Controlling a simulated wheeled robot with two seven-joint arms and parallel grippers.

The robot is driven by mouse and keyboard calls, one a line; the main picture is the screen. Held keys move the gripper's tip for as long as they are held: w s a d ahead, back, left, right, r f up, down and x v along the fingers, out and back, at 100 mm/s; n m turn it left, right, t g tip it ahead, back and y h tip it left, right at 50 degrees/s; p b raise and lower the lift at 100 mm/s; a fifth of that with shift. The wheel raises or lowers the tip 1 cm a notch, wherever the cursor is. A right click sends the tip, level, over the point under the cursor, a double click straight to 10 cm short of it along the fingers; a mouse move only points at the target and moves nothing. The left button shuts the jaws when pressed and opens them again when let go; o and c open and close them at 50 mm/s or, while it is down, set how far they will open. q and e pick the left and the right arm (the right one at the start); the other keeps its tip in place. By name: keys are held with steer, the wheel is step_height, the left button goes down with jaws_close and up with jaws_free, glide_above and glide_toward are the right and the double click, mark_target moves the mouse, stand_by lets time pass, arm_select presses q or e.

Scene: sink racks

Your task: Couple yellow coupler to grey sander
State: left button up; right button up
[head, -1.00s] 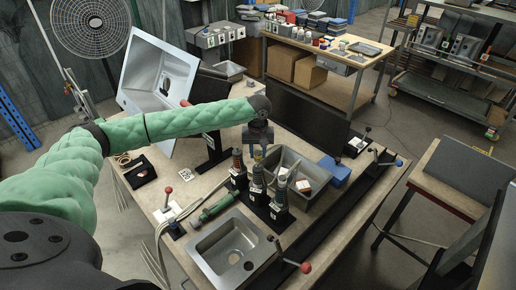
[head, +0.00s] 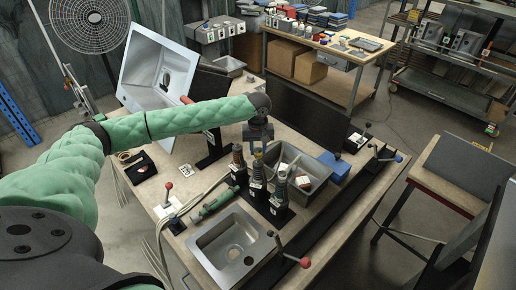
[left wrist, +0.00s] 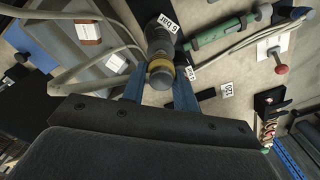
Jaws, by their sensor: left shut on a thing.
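My left gripper (head: 258,146) points down over the middle of several upright dark tools or couplers in holders. It is shut on the yellow coupler (head: 258,158), a dark grey cylinder with a yellow band. In the left wrist view the yellow band (left wrist: 161,68) sits between my two blue fingers, with a "6 bar" tag beside it. The coupler still appears upright in its holder; its lower end is hidden. Similar upright pieces stand to its left (head: 237,160) and right (head: 281,188). I cannot tell which thing is the grey sander. My right gripper is not in view.
A green tool (head: 212,202) lies on the bench left of the holders. A sink basin (head: 205,240) lies in front, and a grey bin (head: 318,172) holding small boxes stands behind right. Red-knobbed levers (head: 304,262) stick up around. Pale hoses run along the bench's left side.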

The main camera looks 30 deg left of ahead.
mark_target(258, 162)
arm_select(q)
steer(key=shift+n, duration=0.3)
steer(key=shift+a, duration=0.1)
stand_by(1.0)
steer(key=shift+f, duration=0.45)
steer(key=shift+f, duration=1.1)
steer(key=o, duration=1.1)
steer(key=shift+o, duration=0.3)
